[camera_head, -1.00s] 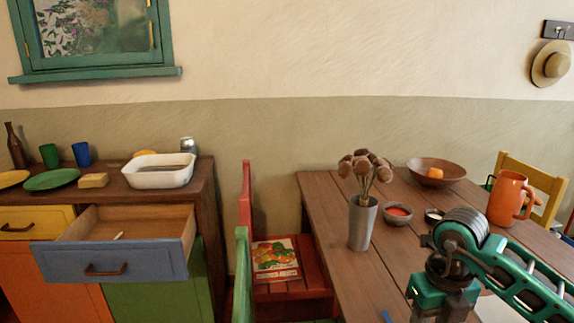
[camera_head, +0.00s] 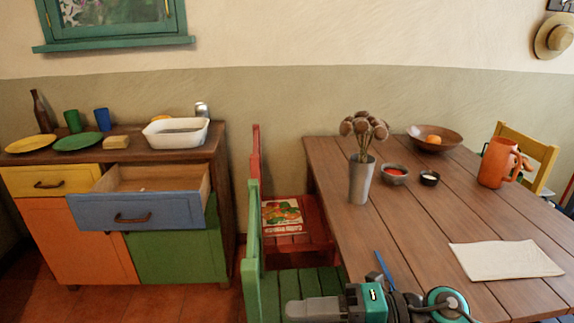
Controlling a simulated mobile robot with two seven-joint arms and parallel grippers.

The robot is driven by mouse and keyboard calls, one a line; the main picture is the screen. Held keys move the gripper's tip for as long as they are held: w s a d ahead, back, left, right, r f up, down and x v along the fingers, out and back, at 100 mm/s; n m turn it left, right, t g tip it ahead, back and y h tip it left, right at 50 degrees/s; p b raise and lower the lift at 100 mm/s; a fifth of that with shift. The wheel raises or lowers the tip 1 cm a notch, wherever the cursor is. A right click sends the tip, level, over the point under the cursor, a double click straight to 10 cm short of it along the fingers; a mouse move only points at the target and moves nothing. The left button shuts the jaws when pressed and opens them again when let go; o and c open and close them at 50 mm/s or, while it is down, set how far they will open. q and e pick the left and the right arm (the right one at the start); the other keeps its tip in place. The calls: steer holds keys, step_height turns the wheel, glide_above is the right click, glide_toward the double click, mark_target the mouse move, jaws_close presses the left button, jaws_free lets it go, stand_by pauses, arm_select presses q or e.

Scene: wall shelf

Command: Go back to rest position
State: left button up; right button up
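My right arm comes in at the bottom edge, right of centre. Its gripper (camera_head: 300,311) is a grey part beside a teal block, pointing left over the green chair (camera_head: 264,290). It is seen from the side and cut by the frame edge, so I cannot tell whether its fingers are open or shut. No object shows in it. My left gripper is not in view.
The wooden table (camera_head: 330,168) carries a metal vase (camera_head: 361,182), bowls, an orange pitcher (camera_head: 497,163), a white cloth (camera_head: 505,260) and a thin blue item (camera_head: 384,269). The cabinet's blue drawer (camera_head: 140,212) stands pulled out. Red tiled floor shows below it.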

steer(key=w+d+f+m+t+h, duration=0.1)
steer(key=w+d+m+t+h, duration=0.2)
steer(key=m+t, duration=0.65)
steer(key=w+d+f+m+t+h, duration=0.25)
steer(key=d+m+t, duration=0.35)
steer(key=m, duration=0.6)
steer(key=s+d+f+m+g+h, duration=0.2)
steer(key=s+f+m+h, duration=0.2)
steer(key=f, duration=0.5)
steer(key=s+d+f+m+g+h, duration=0.3)
steer(key=s+f+m+h, duration=0.2)
steer(key=s+f+m, duration=0.1)
step_height(320, 180, down, 3)
steer(key=shift+s+d+r+m+p, duration=0.15)
steer(key=shift+s+d+m+p, duration=0.2)
steer(key=shift+s, duration=0.35)
